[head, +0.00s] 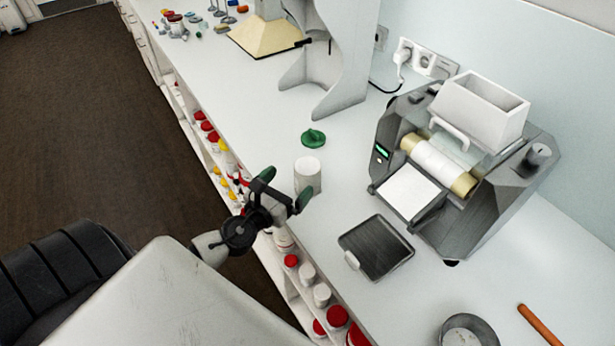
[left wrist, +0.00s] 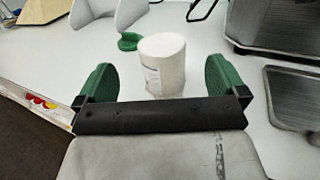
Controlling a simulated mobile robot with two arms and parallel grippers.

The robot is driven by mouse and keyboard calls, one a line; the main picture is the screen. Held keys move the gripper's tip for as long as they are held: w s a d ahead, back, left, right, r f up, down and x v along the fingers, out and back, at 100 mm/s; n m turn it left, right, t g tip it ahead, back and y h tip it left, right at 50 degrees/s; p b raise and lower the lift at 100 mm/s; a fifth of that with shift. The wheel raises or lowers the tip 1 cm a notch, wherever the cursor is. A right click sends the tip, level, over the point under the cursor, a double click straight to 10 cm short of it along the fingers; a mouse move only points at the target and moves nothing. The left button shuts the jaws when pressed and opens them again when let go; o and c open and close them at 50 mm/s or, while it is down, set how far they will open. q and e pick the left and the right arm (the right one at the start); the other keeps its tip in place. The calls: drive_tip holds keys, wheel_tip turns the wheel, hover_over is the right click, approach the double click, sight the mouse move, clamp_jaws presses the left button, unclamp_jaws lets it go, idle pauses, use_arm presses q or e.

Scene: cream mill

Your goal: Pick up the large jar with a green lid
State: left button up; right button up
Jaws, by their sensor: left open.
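A white jar (head: 307,175) stands upright on the white counter, with no lid on its top. A green lid (head: 313,138) lies on the counter just behind the jar, apart from it. My left gripper (head: 285,197) is at the counter's front edge, close in front of the jar. In the left wrist view its green-padded fingers (left wrist: 162,92) are open and the jar (left wrist: 163,62) stands ahead between them, not gripped. The green lid (left wrist: 129,41) shows there too, behind and left of the jar. My right gripper is not in view.
A grey roller mill (head: 450,170) stands to the right, with a dark tray (head: 376,248) in front of it. A grey stand (head: 335,70) rises behind the lid. Shelves below the counter hold several jars with red and yellow lids.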

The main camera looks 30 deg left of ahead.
sight(306, 167)
use_arm(q)
drive_tip(key=w, duration=0.2)
drive_tip(key=w+p, duration=0.1)
drive_tip(key=w, duration=0.4)
drive_tip(key=shift+w+d+f, duration=0.15)
drive_tip(key=shift+w+f, duration=0.15)
drive_tip(key=shift+f, duration=0.05)
drive_tip(key=shift+s, duration=0.1)
drive_tip(key=shift+c, duration=0.3)
drive_tip(key=shift+c, duration=1.3)
drive_tip(key=c, duration=0.8)
drive_tip(key=shift+c, duration=0.2)
drive_tip(key=shift+r, duration=0.15)
